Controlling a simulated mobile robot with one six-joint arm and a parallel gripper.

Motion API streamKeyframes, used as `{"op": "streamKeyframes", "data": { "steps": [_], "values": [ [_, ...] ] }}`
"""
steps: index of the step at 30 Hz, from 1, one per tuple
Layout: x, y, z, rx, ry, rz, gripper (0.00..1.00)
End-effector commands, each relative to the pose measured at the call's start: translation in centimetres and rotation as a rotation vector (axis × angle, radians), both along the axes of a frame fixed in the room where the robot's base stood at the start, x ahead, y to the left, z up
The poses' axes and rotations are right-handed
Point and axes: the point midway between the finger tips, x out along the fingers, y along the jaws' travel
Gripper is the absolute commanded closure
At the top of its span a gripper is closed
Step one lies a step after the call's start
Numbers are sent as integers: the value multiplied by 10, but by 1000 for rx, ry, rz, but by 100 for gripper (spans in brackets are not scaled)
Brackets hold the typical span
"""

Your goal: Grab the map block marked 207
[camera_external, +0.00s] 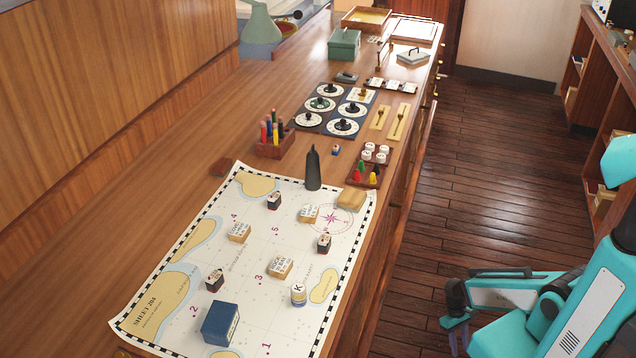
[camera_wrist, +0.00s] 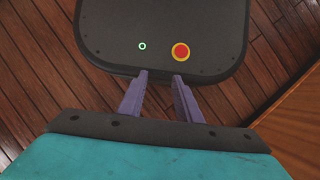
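A paper map (camera_external: 262,310) lies on the wooden counter. Light wooden blocks with printed tops stand on it: one at left (camera_external: 239,232), one toward the back (camera_external: 309,214) and one near the middle (camera_external: 281,268). Small dark blocks with pale tops stand at the back (camera_external: 274,201), right (camera_external: 324,243) and left (camera_external: 215,280). I cannot read 207 on any block. My gripper (camera_external: 455,328) hangs beside the counter at lower right, well away from the map. In the wrist view its purple fingers (camera_wrist: 161,78) are apart, with nothing held between them.
A pen holder (camera_external: 275,144) and round dials (camera_external: 342,127) stand behind. Open floor (camera_external: 480,160) lies right.

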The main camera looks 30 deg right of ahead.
Motion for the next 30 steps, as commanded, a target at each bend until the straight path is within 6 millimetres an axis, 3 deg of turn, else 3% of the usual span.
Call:
{"op": "streamKeyframes", "data": {
  "steps": [10,11,15,25,30],
  "values": [
    [0,0,0,0,0,0,69],
    [0,0,0,0,0,0,67],
    [0,0,0,0,0,0,44],
    [1,0,1,1,-1,4,44],
    [14,-4,8,8,-9,50,44]
  ]
}}
